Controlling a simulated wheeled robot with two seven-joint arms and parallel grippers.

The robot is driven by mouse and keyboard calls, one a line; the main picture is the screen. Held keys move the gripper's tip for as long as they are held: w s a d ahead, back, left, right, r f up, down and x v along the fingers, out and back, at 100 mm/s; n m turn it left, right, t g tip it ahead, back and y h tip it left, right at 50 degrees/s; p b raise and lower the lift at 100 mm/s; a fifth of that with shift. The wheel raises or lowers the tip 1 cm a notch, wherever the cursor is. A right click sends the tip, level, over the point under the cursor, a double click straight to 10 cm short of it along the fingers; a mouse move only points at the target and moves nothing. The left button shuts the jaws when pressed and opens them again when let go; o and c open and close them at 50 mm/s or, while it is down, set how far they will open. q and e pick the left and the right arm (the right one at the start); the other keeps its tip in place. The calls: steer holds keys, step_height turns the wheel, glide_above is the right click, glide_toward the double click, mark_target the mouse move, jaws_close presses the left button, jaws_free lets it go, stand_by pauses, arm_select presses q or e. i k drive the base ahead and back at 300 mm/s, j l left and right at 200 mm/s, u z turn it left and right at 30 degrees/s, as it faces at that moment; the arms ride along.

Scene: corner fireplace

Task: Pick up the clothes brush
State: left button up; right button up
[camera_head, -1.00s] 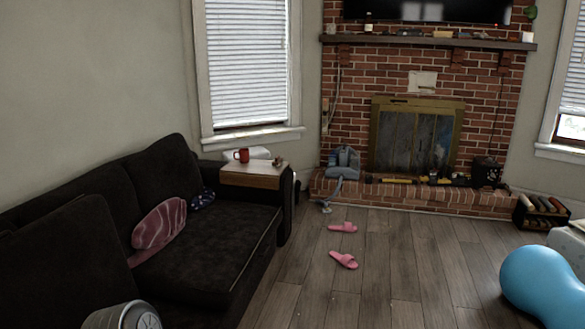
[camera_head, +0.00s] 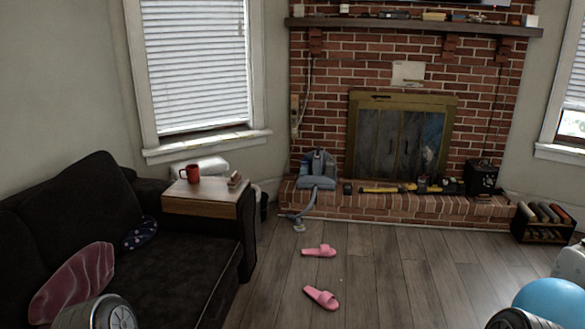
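I cannot make out the clothes brush for certain. A small brown item (camera_head: 234,181) lies on the wooden tray (camera_head: 200,203) on the sofa's arm, right of a red mug (camera_head: 190,173). It is too small to tell whether it is the brush. Neither gripper is in view. Only rounded grey parts of my arms show at the bottom left and bottom right edges.
The dark sofa (camera_head: 180,268) fills the left. Pink slippers (camera_head: 322,298) lie on the open wooden floor. A blue ball (camera_head: 552,300) and a black rack (camera_head: 541,226) are at the right.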

mark_target(235, 179)
steer(key=i, duration=3.3)
